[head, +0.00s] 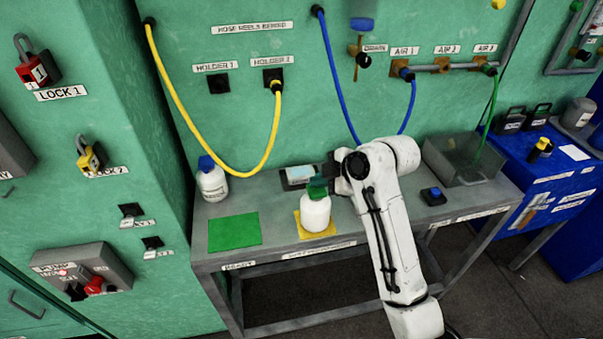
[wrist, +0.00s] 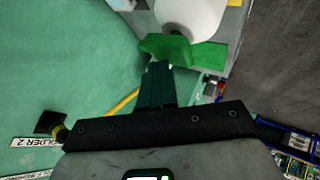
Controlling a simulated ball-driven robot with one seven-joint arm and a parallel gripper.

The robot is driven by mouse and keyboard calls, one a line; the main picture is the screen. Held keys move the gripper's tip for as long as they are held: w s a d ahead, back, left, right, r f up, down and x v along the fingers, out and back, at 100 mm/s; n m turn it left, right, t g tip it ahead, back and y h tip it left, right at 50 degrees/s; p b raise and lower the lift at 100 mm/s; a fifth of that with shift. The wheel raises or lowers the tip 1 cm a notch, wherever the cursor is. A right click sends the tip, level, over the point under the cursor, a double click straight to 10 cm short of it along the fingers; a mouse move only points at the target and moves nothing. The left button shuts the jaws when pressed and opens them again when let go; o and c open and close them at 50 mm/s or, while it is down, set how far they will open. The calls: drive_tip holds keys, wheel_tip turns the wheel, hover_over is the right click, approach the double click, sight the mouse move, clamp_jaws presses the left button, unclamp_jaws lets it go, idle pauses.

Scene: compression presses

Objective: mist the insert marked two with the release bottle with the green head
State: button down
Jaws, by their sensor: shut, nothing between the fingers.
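The bottle with the green head (head: 317,190) has a white body (head: 315,214) and stands upright on a yellow mat (head: 302,232) on the bench. My gripper (wrist: 157,68) is shut and empty, with its dark fingertips right at the green head (wrist: 168,47); I cannot tell whether they touch it. In the head view my gripper is beside and just behind the green head, partly hidden by it. A grey tray-like item with a pale top (head: 299,174) lies behind the bottle. I cannot make out an insert marked two.
A white bottle with a blue head (head: 212,183) stands at the bench's left back. A green mat (head: 234,232) lies bare in front of it. A small dark block with a blue top (head: 433,195) and a clear bin (head: 466,165) are right of my arm. A yellow hose (head: 193,124) hangs behind.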

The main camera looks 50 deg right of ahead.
sight(320, 190)
wheel_tip(320, 190, up, 6)
drive_tip(key=p, duration=0.5)
drive_tip(key=shift+p, duration=0.3)
drive_tip(key=shift+d, duration=0.1)
idle(2.4)
